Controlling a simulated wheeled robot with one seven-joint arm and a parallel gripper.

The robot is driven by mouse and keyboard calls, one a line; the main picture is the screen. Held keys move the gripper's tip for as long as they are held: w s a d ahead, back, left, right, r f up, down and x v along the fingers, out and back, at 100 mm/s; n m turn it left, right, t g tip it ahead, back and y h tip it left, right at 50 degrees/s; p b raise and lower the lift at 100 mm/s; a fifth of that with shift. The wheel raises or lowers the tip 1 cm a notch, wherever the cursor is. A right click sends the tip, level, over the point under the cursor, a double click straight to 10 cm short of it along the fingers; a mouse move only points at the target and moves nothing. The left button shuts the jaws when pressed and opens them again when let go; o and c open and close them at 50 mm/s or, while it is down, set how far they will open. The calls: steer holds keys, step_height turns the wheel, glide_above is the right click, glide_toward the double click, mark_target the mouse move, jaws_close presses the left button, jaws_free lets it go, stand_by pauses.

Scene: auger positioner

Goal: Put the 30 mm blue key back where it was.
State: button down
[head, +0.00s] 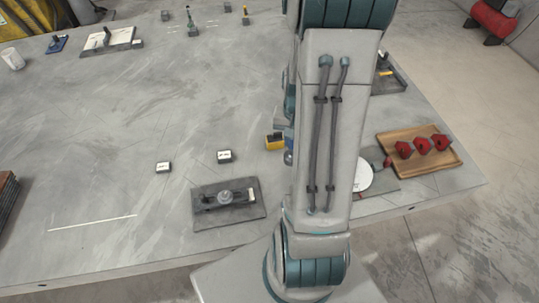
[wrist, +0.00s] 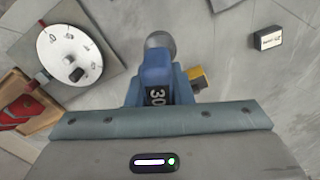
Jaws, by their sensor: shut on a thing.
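The blue key (wrist: 155,68), marked 30 in white on a dark patch, is held in my gripper (wrist: 157,90) in the wrist view. A round grey metal ball (wrist: 159,41) shows at its far end. My gripper is shut on the key, and its fingers are mostly hidden by the key and the gripper body. In the head view my arm hides most of the gripper and key; the grey ball (head: 288,157) shows at the arm's left edge. I cannot tell whether the key touches anything below.
A yellow and black block (head: 274,141) is close beside the key; its yellow part (wrist: 197,78) shows in the wrist view. A white dial (wrist: 68,54) on a grey plate and a wooden tray (head: 387,138) with red pieces lie right in the head view.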

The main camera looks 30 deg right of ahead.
steer(key=w+a+f+b, duration=0.4)
steer(key=w+f, duration=0.1)
steer(key=f, duration=0.3)
steer(key=shift+w+a+f, duration=0.15)
steer(key=shift+w+a, duration=0.15)
steer(key=shift+b, duration=0.3)
steer(key=shift+f, duration=0.25)
steer(key=c, duration=1.3)
jaws_free()
steer(key=shift+r, duration=0.15)
